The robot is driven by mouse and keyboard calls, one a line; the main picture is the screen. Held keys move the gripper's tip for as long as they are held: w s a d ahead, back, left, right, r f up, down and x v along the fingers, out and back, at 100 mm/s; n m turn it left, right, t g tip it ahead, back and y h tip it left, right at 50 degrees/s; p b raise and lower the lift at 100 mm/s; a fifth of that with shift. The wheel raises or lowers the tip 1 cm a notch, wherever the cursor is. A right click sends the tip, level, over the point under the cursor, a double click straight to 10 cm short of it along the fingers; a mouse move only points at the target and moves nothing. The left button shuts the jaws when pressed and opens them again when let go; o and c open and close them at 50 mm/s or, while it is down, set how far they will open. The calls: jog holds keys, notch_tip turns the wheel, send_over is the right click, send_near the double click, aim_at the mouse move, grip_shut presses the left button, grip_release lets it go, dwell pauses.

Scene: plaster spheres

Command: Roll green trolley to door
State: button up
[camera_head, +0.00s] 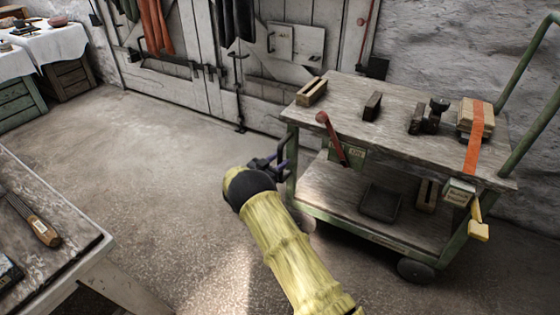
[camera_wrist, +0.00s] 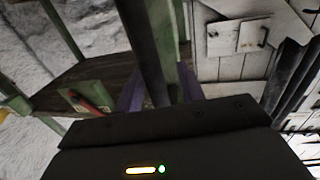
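The green trolley (camera_head: 440,262) stands at right, with a green metal frame and two wooden shelves. My gripper (camera_head: 277,157) is at its near left corner post (camera_head: 291,165). In the wrist view, my gripper's purple fingers (camera_wrist: 160,92) are apart, with a green post (camera_wrist: 178,40) and a dark bar (camera_wrist: 145,45) showing between them. I cannot tell whether the fingers touch the post. The grey plank door (camera_head: 185,60) is in the back wall, behind and left of the trolley; pale planks also show in the wrist view (camera_wrist: 232,68).
The trolley carries wooden blocks (camera_head: 311,92), a strapped stack (camera_head: 477,115) and a red lever (camera_head: 330,135). A workbench (camera_head: 60,215) stands at near left, and a cloth-covered table (camera_head: 58,42) at far left. The floor (camera_head: 170,150) between is clear.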

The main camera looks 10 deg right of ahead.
jog(key=p+v, duration=0.5)
jog(key=v, duration=1.2)
jog(key=shift+p, duration=0.4)
jog(key=w+d+r+n+t+y+p, duration=0.25)
jog(key=w+r+y, duration=0.4)
jog(key=r, duration=0.35)
jog(key=s+d+r+n+g+y, duration=0.3)
jog(key=s+d+r+n+y, duration=0.15)
jog(key=r, duration=0.25)
jog(key=s+d+r+n+g+y+p, duration=0.1)
jog(key=s+d+r+g, duration=0.2)
jog(key=s, duration=0.8)
jog(key=s+d+n+g+y+p, duration=0.1)
jog(key=s+d+g+p, duration=0.3)
jog(key=s, duration=0.7)
jog(key=s+d+r+n+g+b, duration=0.15)
jog(key=s+d, duration=0.35)
jog(key=s, duration=0.6)
notch_tip(320, 180, up, 38)
jog(key=p, duration=3.7)
jog(key=shift+w+f+m, duration=0.15)
jog(key=shift+w+m, duration=0.2)
jog(key=shift+m, duration=0.1)
